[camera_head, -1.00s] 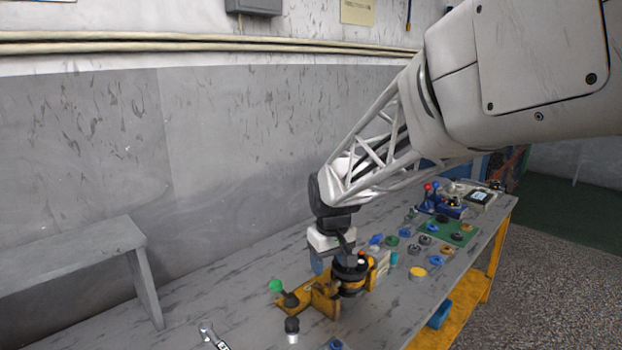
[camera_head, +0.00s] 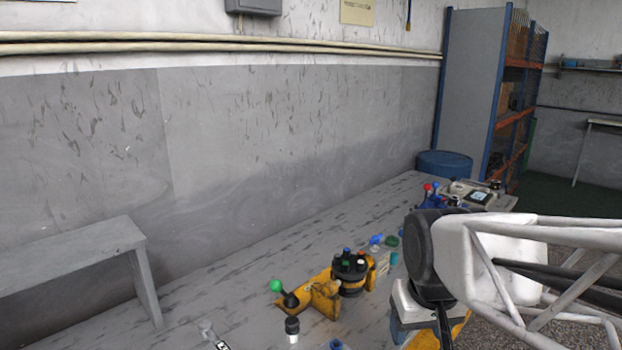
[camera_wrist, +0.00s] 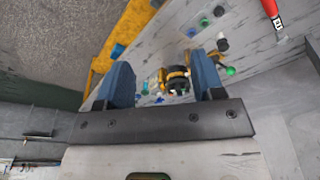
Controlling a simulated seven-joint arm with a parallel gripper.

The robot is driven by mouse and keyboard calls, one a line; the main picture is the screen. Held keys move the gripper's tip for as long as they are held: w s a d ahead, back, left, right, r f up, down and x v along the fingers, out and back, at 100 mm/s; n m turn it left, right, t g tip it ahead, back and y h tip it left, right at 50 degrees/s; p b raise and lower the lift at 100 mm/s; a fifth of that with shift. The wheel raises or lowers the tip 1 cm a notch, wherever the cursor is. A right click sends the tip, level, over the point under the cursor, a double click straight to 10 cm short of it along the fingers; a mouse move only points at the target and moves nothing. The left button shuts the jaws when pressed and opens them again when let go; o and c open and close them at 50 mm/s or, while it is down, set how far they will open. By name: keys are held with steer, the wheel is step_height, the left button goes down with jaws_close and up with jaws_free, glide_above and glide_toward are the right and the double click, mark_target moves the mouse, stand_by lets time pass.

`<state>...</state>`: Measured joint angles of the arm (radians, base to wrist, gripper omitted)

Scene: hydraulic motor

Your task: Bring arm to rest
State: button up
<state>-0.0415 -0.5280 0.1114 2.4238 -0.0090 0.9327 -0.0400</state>
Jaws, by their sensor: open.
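My gripper (camera_wrist: 165,88) is open in the wrist view, with its two blue fingers apart and nothing held between them. In the head view my arm is at the right, beyond the front edge of the table, and the fingertips are not clear there. The hydraulic motor (camera_head: 350,268), a black round body with coloured caps on top, stands in a yellow fixture (camera_head: 324,298) with a green-knobbed lever (camera_head: 277,286). It also shows in the wrist view (camera_wrist: 176,80), seen between the fingers but apart from them.
The grey workbench (camera_head: 240,299) holds several small coloured parts, a black-topped cylinder (camera_head: 292,328) and a tool at its front left. A grey bench (camera_head: 70,256) stands at the left. A blue barrel (camera_head: 444,163) and a shelf rack (camera_head: 475,90) stand behind at the right.

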steer(key=s+d+f+m, duration=0.1)
steer(key=s, duration=0.5)
steer(key=shift+s+d+f, duration=0.15)
steer(key=shift+s+d, duration=0.05)
steer(key=shift+d, duration=0.2)
